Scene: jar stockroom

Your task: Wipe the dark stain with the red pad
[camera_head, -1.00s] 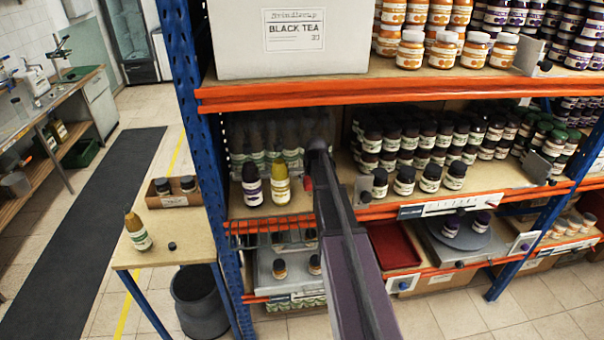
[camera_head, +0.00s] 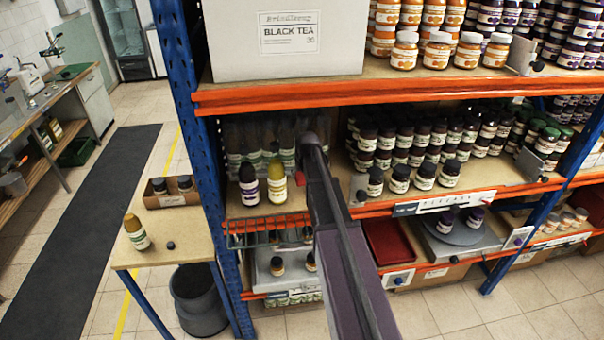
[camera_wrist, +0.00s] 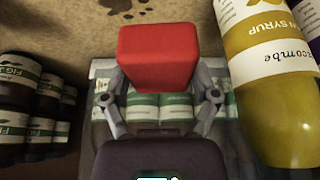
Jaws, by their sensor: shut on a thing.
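The red pad (camera_wrist: 158,57) is a block held between the fingers of my gripper (camera_wrist: 160,78) in the wrist view. A sliver of the red pad (camera_head: 299,178) also shows in the head view, left of my arm on the middle shelf. The dark stain (camera_wrist: 122,5) shows as brown-black blotches on the shelf board at the top of the wrist view, beyond the pad and partly cut off by the frame. I cannot tell whether the pad touches the board. In the head view my arm hides the stain and most of my gripper.
A yellow syrup bottle (camera_wrist: 268,85) stands close on the right in the wrist view. It also shows in the head view (camera_head: 277,182), beside a dark bottle (camera_head: 249,184). Dark jars (camera_wrist: 18,95) stand at left. The upper shelf's orange beam (camera_head: 400,96) runs above my arm.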

